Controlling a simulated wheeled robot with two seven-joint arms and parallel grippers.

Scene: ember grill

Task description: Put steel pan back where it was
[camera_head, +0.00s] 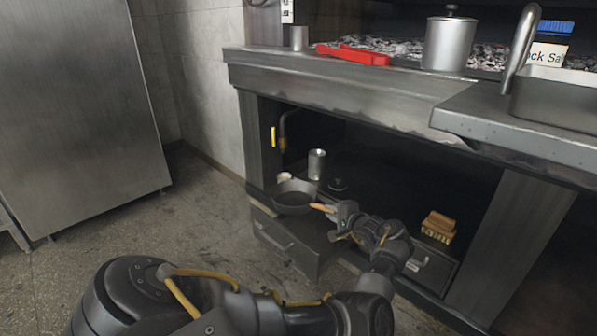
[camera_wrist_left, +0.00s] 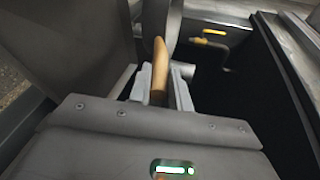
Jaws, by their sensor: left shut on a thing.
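The steel pan (camera_head: 293,197) is a dark, round pan with a wooden handle (camera_head: 322,208). In the head view it is at the front left of the open shelf under the grill counter, above a drawer front. I cannot tell whether it touches the shelf. My left gripper (camera_head: 336,210) is shut on the handle from the right side. In the left wrist view the handle (camera_wrist_left: 159,70) stands between the two fingers (camera_wrist_left: 163,88), and part of the pan shows at the top edge. My right gripper is in neither view.
A metal can (camera_head: 317,164) and a small pale cup (camera_head: 284,176) stand behind the pan. Tan blocks (camera_head: 438,226) lie to the right. A drawer (camera_head: 290,245) is below. The counter edge (camera_head: 330,88) overhangs the shelf. A pot (camera_head: 449,43) and red tongs (camera_head: 352,54) are above.

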